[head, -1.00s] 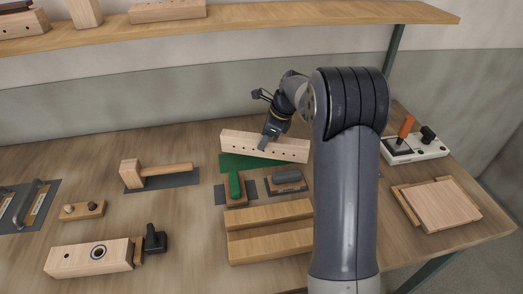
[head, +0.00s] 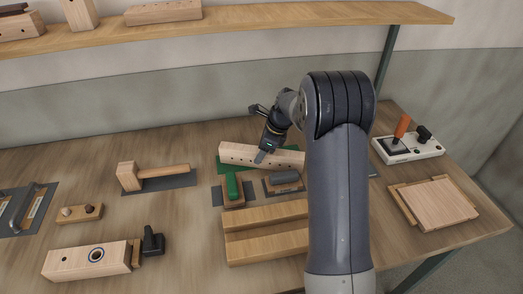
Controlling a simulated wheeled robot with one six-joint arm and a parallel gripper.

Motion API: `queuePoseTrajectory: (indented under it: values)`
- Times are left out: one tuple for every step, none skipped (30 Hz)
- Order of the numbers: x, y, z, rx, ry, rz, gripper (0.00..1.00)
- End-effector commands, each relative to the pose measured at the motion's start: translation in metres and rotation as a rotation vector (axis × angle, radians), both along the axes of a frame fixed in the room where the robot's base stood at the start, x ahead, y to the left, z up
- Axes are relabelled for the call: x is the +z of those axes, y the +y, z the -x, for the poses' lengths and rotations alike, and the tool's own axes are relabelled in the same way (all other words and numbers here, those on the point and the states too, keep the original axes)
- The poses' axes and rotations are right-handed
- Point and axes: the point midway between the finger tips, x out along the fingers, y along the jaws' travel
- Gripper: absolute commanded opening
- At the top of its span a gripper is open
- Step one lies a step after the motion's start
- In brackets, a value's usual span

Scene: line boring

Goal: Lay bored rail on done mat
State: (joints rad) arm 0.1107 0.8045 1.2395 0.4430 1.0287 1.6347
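The bored rail (head: 235,153), a pale wooden bar with a row of dark holes, is at the back middle of the bench. It is over the green done mat (head: 245,170), whose green shows behind its left end and below its front edge. I cannot tell for certain whether it rests flat on the mat. My gripper (head: 261,157) is at the middle of the rail, with one finger showing against its front face. It appears shut on the rail; the far finger is hidden.
A green-handled tool (head: 232,186) and a grey-topped block (head: 285,177) stand just in front of the mat. A stepped wooden fixture (head: 265,243) is nearer. A mallet (head: 150,173) lies left. A control box (head: 410,148) and wooden tray (head: 433,202) are at right.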

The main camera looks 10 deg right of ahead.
Motion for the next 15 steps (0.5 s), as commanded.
queuePoseTrajectory:
  values:
    - [0.0, 0.0, 0.0, 0.0, 0.0, 0.0, 0.54]
    - [0.0, 0.0, 0.0, 0.0, 0.0, 0.0, 0.54]
    - [0.0, 0.0, 0.0, 0.0, 0.0, 0.0, 0.54]
    - [0.0, 0.0, 0.0, 0.0, 0.0, 0.0, 0.54]
    - [0.0, 0.0, 0.0, 0.0, 0.0, 0.0, 0.54]
    - [0.0, 0.0, 0.0, 0.0, 0.0, 0.0, 0.54]
    - [0.0, 0.0, 0.0, 0.0, 0.0, 0.0, 0.54]
    - [0.001, 0.0, 0.0, 0.0, 0.0, 0.0, 0.54]
    - [0.002, 0.0, 0.0, 0.0, -0.001, 0.0, 0.54]
    - [0.004, 0.0, 0.0, 0.0, -0.001, 0.0, 0.54]
    - [0.006, -0.001, 0.0, -0.001, -0.002, 0.001, 0.54]
    - [0.009, -0.002, 0.0, -0.001, -0.002, 0.0, 0.54]
    - [0.013, -0.004, 0.001, -0.001, -0.002, 0.0, 0.54]
    - [0.017, -0.006, 0.001, -0.002, -0.004, 0.0, 0.54]
    - [0.024, -0.008, 0.002, -0.002, -0.005, 0.0, 0.54]
